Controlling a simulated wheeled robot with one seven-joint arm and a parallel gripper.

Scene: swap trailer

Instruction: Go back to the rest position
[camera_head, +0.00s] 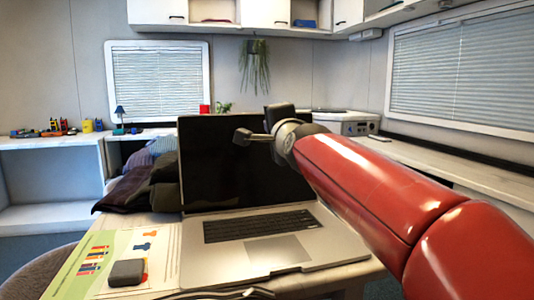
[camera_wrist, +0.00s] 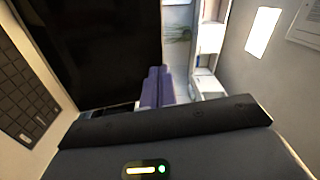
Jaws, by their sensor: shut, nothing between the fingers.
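My red arm reaches in from the lower right of the head view. My gripper (camera_head: 243,137) is at its end, shut and empty, in front of the upper right part of the laptop's dark screen (camera_head: 225,170). It points left and is raised above the laptop keyboard (camera_head: 260,226). No object hangs from it. In the wrist view the laptop's keyboard (camera_wrist: 22,92) and dark screen (camera_wrist: 95,45) fill the left side, turned sideways. A dark bar with small lights crosses the bottom there. The fingertips cannot be made out in the wrist view.
The open laptop stands on a table with a printed sheet (camera_head: 100,258) and a small grey box (camera_head: 127,272) at its left. Dark cushions (camera_head: 140,185) lie behind. Shelves with toys (camera_head: 50,129) are at far left. A counter (camera_head: 440,166) runs along the right.

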